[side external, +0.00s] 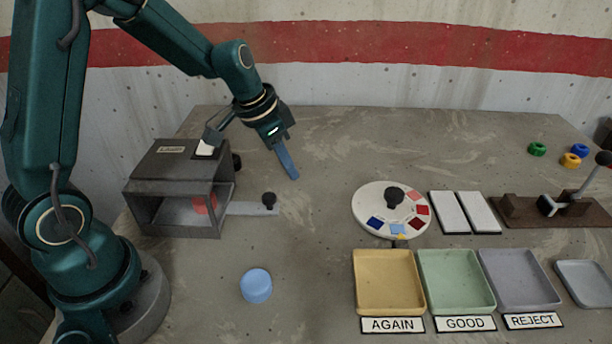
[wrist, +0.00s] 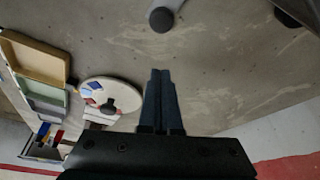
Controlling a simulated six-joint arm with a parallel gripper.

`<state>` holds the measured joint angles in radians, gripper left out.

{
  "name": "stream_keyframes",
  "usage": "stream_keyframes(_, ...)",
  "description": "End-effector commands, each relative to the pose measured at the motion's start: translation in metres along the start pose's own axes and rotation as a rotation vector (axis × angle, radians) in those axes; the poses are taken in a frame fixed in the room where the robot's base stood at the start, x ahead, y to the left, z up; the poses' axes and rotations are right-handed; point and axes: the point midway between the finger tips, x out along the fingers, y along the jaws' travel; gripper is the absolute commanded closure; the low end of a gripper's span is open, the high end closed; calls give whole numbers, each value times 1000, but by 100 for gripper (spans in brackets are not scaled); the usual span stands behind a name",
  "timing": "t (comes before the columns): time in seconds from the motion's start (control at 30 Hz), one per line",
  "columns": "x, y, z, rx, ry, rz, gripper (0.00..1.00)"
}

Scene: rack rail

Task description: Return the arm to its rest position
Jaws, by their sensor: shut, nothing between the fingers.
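My gripper (side external: 290,172) hangs in the air above the table, between the dark box and the round white dial, with its blue fingers pointing down and to the right. In the wrist view, the two fingers of my gripper (wrist: 160,75) lie side by side, shut, with nothing between them. My teal arm reaches over from the left, bent at the elbow and wrist.
A dark open-fronted box (side external: 150,190) with a black-knobbed slide (side external: 245,209) stands left. A blue disc (side external: 256,286) lies in front. Right are a dial (side external: 368,203), white blocks (side external: 449,213), yellow (side external: 388,282), green (side external: 456,280) and grey (side external: 520,278) trays, and coloured rings (side external: 570,160).

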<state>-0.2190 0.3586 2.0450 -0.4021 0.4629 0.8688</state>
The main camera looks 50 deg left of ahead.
Motion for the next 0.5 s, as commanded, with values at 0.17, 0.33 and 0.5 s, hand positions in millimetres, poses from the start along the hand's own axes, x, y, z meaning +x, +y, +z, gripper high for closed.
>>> stream_keyframes(0.17,-32,-1,-1,0,6,-5,100)
stream_keyframes(0.33,-59,-1,-1,-1,5,-5,100)
stream_keyframes(0.5,-74,0,0,1,2,-1,100)
